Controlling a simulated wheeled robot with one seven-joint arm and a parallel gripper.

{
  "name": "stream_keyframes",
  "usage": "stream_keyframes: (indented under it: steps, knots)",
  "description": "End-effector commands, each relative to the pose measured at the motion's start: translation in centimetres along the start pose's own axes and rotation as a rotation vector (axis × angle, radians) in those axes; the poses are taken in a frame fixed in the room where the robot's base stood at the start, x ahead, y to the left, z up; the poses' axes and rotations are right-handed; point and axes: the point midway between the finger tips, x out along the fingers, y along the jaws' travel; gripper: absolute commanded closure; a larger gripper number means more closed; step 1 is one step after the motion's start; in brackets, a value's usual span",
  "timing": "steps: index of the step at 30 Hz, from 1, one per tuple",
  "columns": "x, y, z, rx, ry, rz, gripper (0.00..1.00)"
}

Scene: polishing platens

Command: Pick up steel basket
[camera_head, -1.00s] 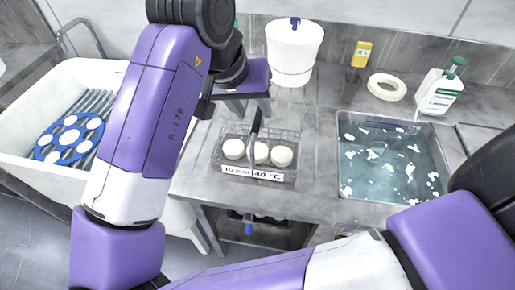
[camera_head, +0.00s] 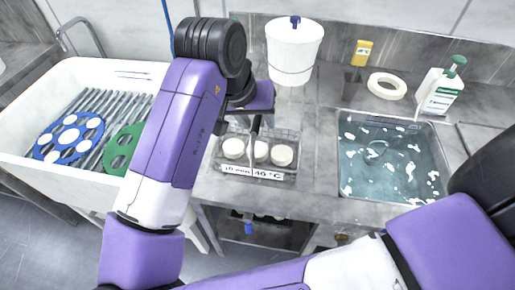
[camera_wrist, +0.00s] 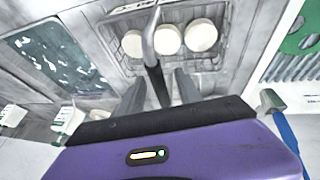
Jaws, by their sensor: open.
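The steel basket (camera_head: 295,143) is a wire basket on the grey counter, holding three white round pieces. A label on its front reads 10 min, 40 °C. Its dark upright handle (camera_head: 257,124) rises in the middle. My gripper (camera_head: 256,112) is above the basket, at the top of the handle. In the wrist view, my gripper (camera_wrist: 160,82) is open, with the handle (camera_wrist: 149,45) reaching between its two fingers. Whether either finger touches the handle I cannot tell. The basket (camera_wrist: 207,64) lies beyond the fingertips there. My arm hides part of the counter left of the basket.
A water-filled sink (camera_head: 390,160) with white flecks is right of the basket. A white bucket (camera_head: 293,50) stands behind. A tape roll (camera_head: 387,86) and green-capped bottle (camera_head: 440,92) are at the back right. A white tub (camera_head: 60,85) at left holds blue (camera_head: 50,140) and green (camera_head: 121,150) discs.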

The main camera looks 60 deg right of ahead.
Motion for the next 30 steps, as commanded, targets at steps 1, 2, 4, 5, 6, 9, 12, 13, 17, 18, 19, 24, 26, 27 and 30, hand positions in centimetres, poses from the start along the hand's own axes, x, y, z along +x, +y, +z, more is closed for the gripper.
stream_keyframes:
  steps: [1, 2, 4, 5, 6, 9, 12, 13, 17, 18, 19, 24, 26, 27, 30]
  knots:
    - [0.08, -0.01, 0.03, 0.000, 0.000, 0.000, 0.58]
    - [0.11, -0.02, 0.04, 0.000, 0.000, 0.000, 0.58]
    - [0.20, -0.04, 0.08, -0.001, 0.000, 0.000, 0.58]
    - [0.24, -0.05, 0.09, -0.001, 0.001, 0.000, 0.58]
    - [0.29, -0.06, 0.11, -0.001, 0.001, 0.000, 0.58]
    - [0.37, -0.09, 0.14, -0.001, 0.001, 0.000, 0.58]
    - [0.38, -0.10, 0.15, -0.001, 0.001, 0.000, 0.58]
    - [0.38, -0.10, 0.15, -0.001, 0.001, 0.000, 0.58]
    - [0.37, -0.10, 0.15, 0.000, 0.001, 0.000, 0.58]
    - [0.37, -0.10, 0.15, 0.000, 0.001, 0.000, 0.64]
    - [0.37, -0.10, 0.15, 0.000, 0.001, 0.000, 0.70]
    - [0.37, -0.10, 0.15, 0.000, 0.000, 0.000, 1.00]
    - [0.37, -0.10, 0.16, 0.000, 0.000, 0.000, 1.00]
    - [0.37, -0.11, 0.16, 0.000, 0.000, -0.001, 1.00]
    - [0.37, -0.11, 0.16, 0.000, 0.000, -0.001, 1.00]
